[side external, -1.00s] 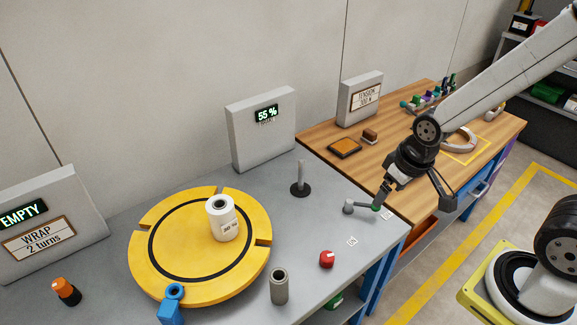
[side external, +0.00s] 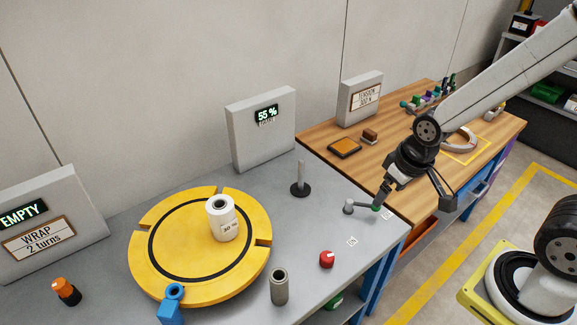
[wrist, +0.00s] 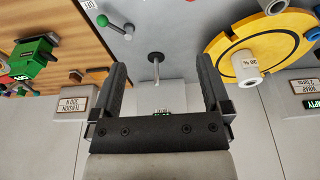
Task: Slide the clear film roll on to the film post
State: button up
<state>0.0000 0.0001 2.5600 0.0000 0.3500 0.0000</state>
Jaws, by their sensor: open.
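A white roll with a dark hole in its top, which looks like the clear film roll (side external: 221,221), stands upright on the yellow round plate (side external: 150,268). The wrist view shows the roll (wrist: 248,70) at right, with a "30 %" label. A thin grey upright pin on a black round base, which looks like the film post (side external: 301,175), stands bare behind the plate on the grey table. It also shows in the wrist view (wrist: 155,64), between my fingers in the picture. My gripper (wrist: 162,72) is open and empty. In the side view it hangs at the right, apart from both.
A grey lever (side external: 349,207) with a green end is close to my gripper. A red knob (side external: 327,259), a grey hollow tube (side external: 279,287), a blue part (side external: 171,310) and an orange-topped item (side external: 67,291) surround the plate. A "55 %" panel (side external: 262,140) stands behind the post.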

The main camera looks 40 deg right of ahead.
jog(key=shift+c, duration=0.2)
jog(key=c, duration=0.6)
jog(key=shift+w, duration=0.1)
jog(key=m+g, duration=0.3)
jog(key=m, duration=0.9)
send_over(225, 207)
jog(key=f, duration=0.4)
jog(key=shift+d+f, duration=0.15)
jog(key=shift+d, duration=0.25)
jog(key=shift+a+f+m, duration=0.15)
jog(key=shift+a+m, duration=0.2)
jog(key=shift+m, duration=0.05)
